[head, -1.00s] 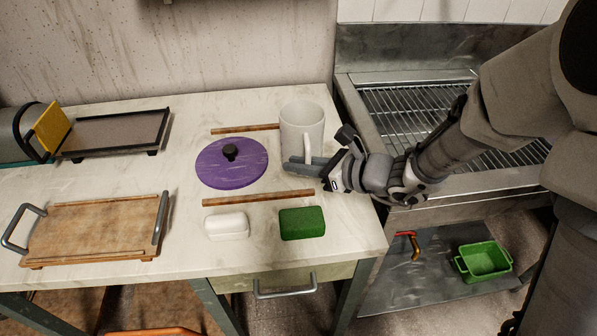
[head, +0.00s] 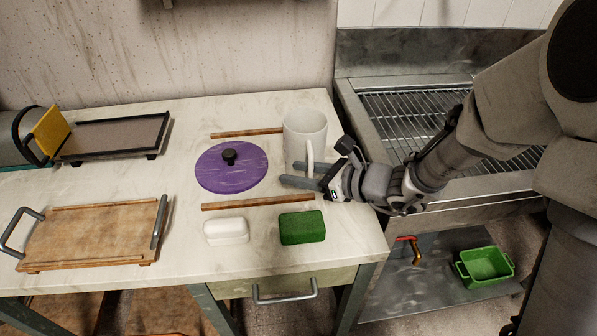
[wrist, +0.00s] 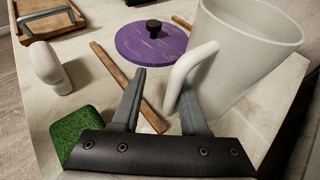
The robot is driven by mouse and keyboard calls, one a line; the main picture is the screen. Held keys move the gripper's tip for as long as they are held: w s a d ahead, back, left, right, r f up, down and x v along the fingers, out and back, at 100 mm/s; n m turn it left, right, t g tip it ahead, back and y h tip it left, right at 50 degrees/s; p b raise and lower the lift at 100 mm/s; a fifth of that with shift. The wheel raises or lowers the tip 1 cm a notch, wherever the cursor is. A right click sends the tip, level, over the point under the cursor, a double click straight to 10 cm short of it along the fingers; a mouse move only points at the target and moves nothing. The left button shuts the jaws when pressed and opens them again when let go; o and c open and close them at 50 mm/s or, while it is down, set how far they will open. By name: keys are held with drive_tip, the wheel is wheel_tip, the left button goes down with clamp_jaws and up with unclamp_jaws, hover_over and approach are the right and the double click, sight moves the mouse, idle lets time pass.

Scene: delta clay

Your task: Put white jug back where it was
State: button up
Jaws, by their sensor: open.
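The white jug (head: 304,135) stands upright on the counter near its right edge, with its handle (head: 310,158) toward the front. In the wrist view the jug (wrist: 243,50) fills the upper right and its handle (wrist: 188,72) comes down between my fingers. My gripper (head: 302,176) is open at the front of the jug. In the wrist view its fingertips (wrist: 160,85) stand apart, one on each side of the handle. I cannot tell whether either finger touches it.
A purple lid (head: 231,172) lies left of the jug. Wooden strips (head: 258,202) lie behind and in front of it. A green sponge (head: 302,228) and a white block (head: 226,231) sit in front. A wooden tray (head: 90,238) is at left, a metal sink (head: 400,120) at right.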

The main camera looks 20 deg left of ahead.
drive_tip(key=s+d+r+n+t+h+p, duration=0.1)
drive_tip(key=s+d+r+n+h, duration=0.3)
drive_tip(key=d+n, duration=0.3)
drive_tip(key=s+d+r+n+h+p, duration=0.1)
drive_tip(key=s+d+r+n+h, duration=0.3)
drive_tip(key=d, duration=1)
drive_tip(key=s+d+r+n+t+h+p, duration=0.1)
drive_tip(key=s+d+r+n+h, duration=0.4)
drive_tip(key=d+r+n, duration=0.2)
drive_tip(key=d+n, duration=0.2)
drive_tip(key=d, duration=0.2)
drive_tip(key=shift+s+n+t, duration=0.3)
drive_tip(key=shift+s, duration=0.1)
drive_tip(key=shift+r, duration=0.15)
wheel_tip(320, 180, up, 15)
drive_tip(key=p, duration=1.4)
drive_tip(key=shift+f+p, duration=0.2)
drive_tip(key=shift+p, duration=0.1)
